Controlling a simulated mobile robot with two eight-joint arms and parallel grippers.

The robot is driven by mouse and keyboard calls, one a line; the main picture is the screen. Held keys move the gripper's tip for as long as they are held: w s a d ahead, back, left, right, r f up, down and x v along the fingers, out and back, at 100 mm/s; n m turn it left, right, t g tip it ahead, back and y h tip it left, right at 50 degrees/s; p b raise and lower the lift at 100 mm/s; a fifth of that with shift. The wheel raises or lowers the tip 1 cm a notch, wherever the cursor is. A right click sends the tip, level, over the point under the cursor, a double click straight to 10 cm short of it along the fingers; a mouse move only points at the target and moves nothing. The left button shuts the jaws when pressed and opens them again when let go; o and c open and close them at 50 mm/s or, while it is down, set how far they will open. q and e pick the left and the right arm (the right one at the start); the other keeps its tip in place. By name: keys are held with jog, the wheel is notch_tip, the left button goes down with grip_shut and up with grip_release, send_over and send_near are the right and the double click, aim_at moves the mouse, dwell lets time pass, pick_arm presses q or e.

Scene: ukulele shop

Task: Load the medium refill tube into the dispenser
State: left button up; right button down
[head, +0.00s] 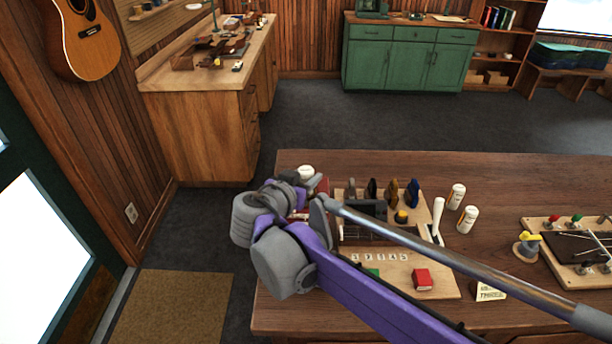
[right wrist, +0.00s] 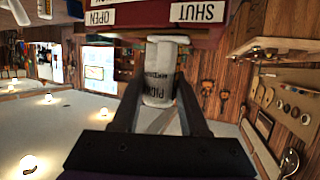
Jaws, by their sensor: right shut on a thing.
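My right gripper (right wrist: 160,76) is shut on a white refill tube (right wrist: 160,92) with dark lettering too blurred to read surely. The red dispenser (right wrist: 150,14), with OPEN and SHUT labels, is just beyond the tube's far end in the right wrist view. I cannot tell whether they touch. In the head view the dispenser (head: 322,185) is mostly hidden behind my right gripper and wrist. Two more white tubes (head: 457,196) (head: 467,219) stand on the table to the right. My left gripper is out of view.
A small card (head: 490,291) and a tool tray (head: 540,224) are to the right. The table's back right is clear.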

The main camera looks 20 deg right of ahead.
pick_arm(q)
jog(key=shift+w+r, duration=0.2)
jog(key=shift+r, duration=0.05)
pick_arm(e)
jog(key=shift+w, duration=0.1)
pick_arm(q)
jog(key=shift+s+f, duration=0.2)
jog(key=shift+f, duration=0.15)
pick_arm(e)
jog(key=shift+f, duration=0.6)
jog(key=c, duration=0.7)
grip_release()
jog(key=shift+r, duration=0.1)
jog(key=shift+p+v, duration=0.5)
jog(key=shift+v, duration=1.55)
pick_arm(q)
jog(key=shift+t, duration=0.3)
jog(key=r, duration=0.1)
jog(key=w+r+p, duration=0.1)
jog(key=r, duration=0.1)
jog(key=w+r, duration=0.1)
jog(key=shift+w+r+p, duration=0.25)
jog(key=shift+p, duration=0.1)
pick_arm(e)
jog(key=v, duration=0.7)
jog(key=shift+d, duration=0.15)
